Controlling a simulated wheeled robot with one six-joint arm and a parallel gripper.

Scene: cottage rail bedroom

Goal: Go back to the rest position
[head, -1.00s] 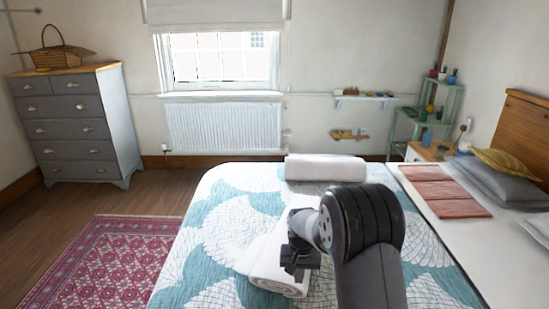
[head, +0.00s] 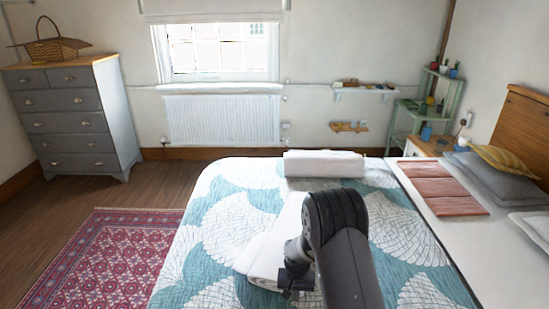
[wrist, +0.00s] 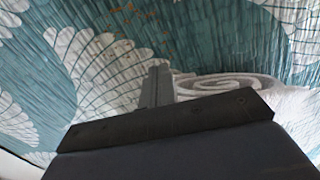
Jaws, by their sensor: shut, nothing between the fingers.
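My gripper (head: 290,283) is low over the bed, in front of a white rolled towel (head: 262,262). In the wrist view my gripper's fingers (wrist: 158,85) are together with nothing between them. The towel's spiral end (wrist: 235,86) shows just right of the fingers; I cannot tell whether they touch it. The bed (head: 225,215) has a teal and white patterned quilt, which fills most of the wrist view. My arm hides part of the towel.
A second white rolled towel (head: 324,164) lies at the bed's far side. A folded terracotta cloth (head: 440,186) and grey pillows (head: 492,172) lie at right. A grey dresser (head: 75,120) stands at left. Floor with a red rug (head: 100,260) is free left of the bed.

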